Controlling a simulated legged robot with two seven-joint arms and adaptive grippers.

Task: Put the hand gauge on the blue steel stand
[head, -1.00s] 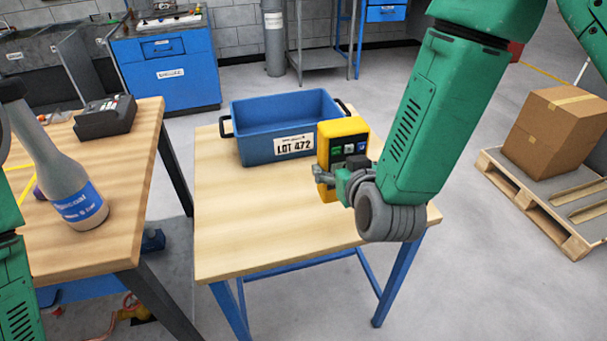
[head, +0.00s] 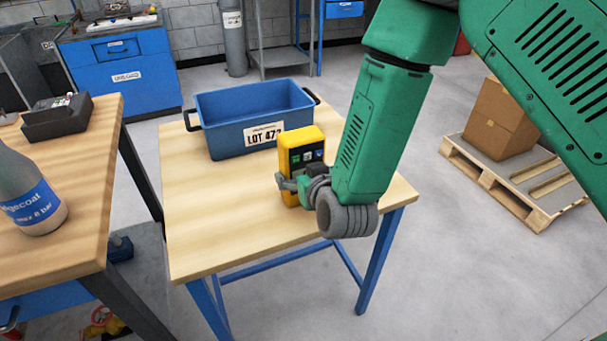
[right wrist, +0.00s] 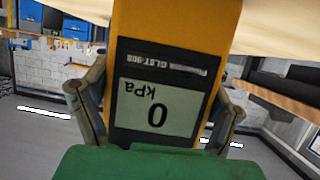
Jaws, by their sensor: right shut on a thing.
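The hand gauge (head: 302,165) is a yellow box with a dark face, upright over the right part of the stand's top in the head view. My right gripper (head: 296,184) is shut on it. In the right wrist view the gauge (right wrist: 155,95) sits between the two fingers, its display reading 0 kPa. The blue steel stand (head: 220,225) has a light wooden top and blue legs. The gauge's lower end is at or just above the top; I cannot tell if it touches. My left gripper is out of view.
A blue bin (head: 225,138) labelled LOT 472 stands at the back of the stand, right behind the gauge. The front left of the top is clear. A wooden bench (head: 90,165) at left holds a grey bottle (head: 30,190) and a dark device (head: 56,117). A pallet (head: 500,180) lies at right.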

